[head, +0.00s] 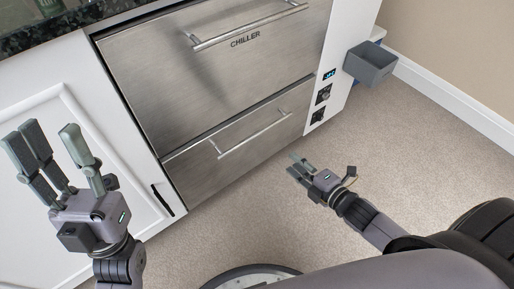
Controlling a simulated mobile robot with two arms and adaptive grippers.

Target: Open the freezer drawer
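The steel unit has two drawers, both closed. The upper drawer (215,75) is labelled CHILLER and has a bar handle (250,28). The lower drawer (250,150) has its own bar handle (252,135) and no readable label; I cannot confirm by text that it is the freezer drawer. My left gripper (52,137) is open and empty, fingers up, in front of the white cabinet. My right gripper (298,164) is to the right of and below the lower handle, apart from it. Its fingers look close together, and their opening is hard to tell.
A white cabinet door (80,210) with a black handle (162,197) is left of the drawers. A grey bin (370,63) hangs at the unit's right end, near small controls (323,94). Open carpet (420,150) lies to the right. A dark countertop (75,20) is above.

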